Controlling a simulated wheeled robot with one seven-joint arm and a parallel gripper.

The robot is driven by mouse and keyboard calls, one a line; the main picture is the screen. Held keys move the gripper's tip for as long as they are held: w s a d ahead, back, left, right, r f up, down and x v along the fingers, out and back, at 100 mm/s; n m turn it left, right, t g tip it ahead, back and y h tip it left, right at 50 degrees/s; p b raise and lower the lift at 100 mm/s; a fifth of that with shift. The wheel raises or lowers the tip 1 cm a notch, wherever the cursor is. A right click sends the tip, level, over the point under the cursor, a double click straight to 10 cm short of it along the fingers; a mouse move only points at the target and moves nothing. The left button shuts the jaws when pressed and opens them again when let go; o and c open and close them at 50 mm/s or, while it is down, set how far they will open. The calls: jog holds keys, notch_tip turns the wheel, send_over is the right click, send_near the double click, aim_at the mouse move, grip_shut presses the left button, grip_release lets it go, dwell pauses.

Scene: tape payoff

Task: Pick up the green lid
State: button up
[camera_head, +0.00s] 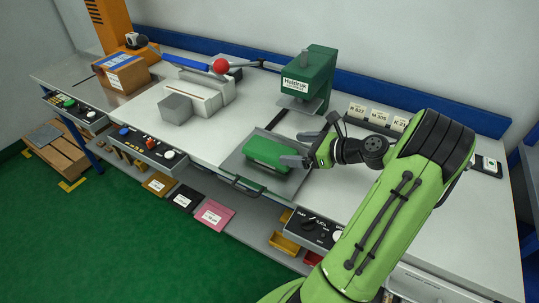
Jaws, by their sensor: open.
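The green lid (268,152) is a rounded block lying on a grey plate (237,167) near the middle of the bench. My gripper (296,149) is at the right end of the lid, with its fingers apart and pointing left toward it. One finger appears behind and above the lid's right end, the other close to its front right. I cannot tell whether the fingers touch the lid. Part of the lid's right end is hidden by my gripper.
A green press labelled "Holdruk" (309,75) stands behind the lid. Label holders (378,117) stand behind my arm. The white bench top (222,120) is clear left of the plate.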

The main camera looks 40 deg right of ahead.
aim_at(271, 148)
jog(key=b+x, duration=0.3)
jog(key=x, duration=0.5)
jog(key=shift+w+a+f, duration=0.15)
jog(key=shift+a+f, duration=0.05)
jog(key=shift+f, duration=0.05)
jog(key=shift+r, duration=0.1)
jog(key=shift+c, duration=0.3)
jog(key=c, duration=0.8)
